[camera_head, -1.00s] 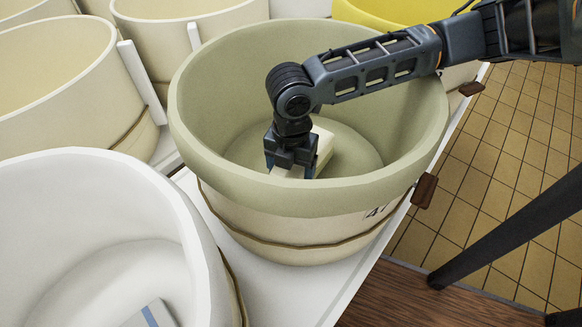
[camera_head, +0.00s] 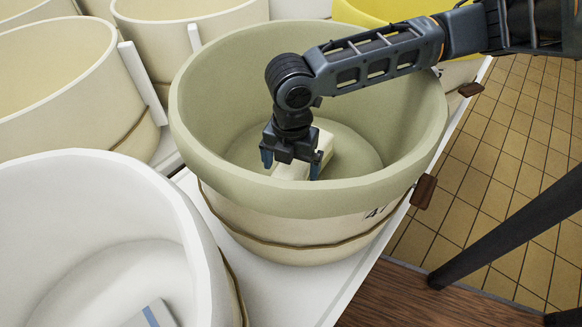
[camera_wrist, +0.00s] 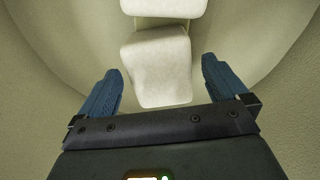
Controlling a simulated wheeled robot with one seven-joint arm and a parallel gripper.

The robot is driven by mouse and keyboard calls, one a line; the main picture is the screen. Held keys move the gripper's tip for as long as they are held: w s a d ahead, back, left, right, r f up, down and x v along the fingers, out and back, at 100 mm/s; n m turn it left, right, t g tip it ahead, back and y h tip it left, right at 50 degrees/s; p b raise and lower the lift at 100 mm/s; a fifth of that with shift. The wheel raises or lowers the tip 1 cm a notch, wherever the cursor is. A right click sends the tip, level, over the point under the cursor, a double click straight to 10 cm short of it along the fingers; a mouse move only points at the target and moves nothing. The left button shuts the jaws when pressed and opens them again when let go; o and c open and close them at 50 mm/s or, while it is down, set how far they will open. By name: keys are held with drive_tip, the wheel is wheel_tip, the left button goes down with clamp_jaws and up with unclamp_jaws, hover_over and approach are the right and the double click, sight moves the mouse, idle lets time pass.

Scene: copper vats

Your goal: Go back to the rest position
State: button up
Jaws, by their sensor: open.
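My gripper (camera_head: 291,160) is open and points down inside the olive-cream vat (camera_head: 190,140) in the middle of the head view. A pale cream block (camera_head: 322,152) lies on the vat floor, partly hidden behind my gripper. In the wrist view, two pale blocks show, one ahead of the other. The nearer block (camera_wrist: 158,68) reaches between the blue fingers of my gripper (camera_wrist: 160,88), with a gap on each side. The farther block (camera_wrist: 163,7) is cut off by the top edge.
A white vat (camera_head: 195,225) stands at the lower left with a blue-striped item (camera_head: 152,315) inside. More cream vats (camera_head: 75,75) stand at the upper left, and a yellow vat (camera_head: 390,12) behind. Tiled floor (camera_head: 500,170) and a dark bar (camera_head: 515,232) lie to the right.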

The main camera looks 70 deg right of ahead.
wheel_tip(320, 180, up, 6)
drive_tip(key=shift+f+p, duration=0.1)
drive_tip(key=shift+p, duration=0.4)
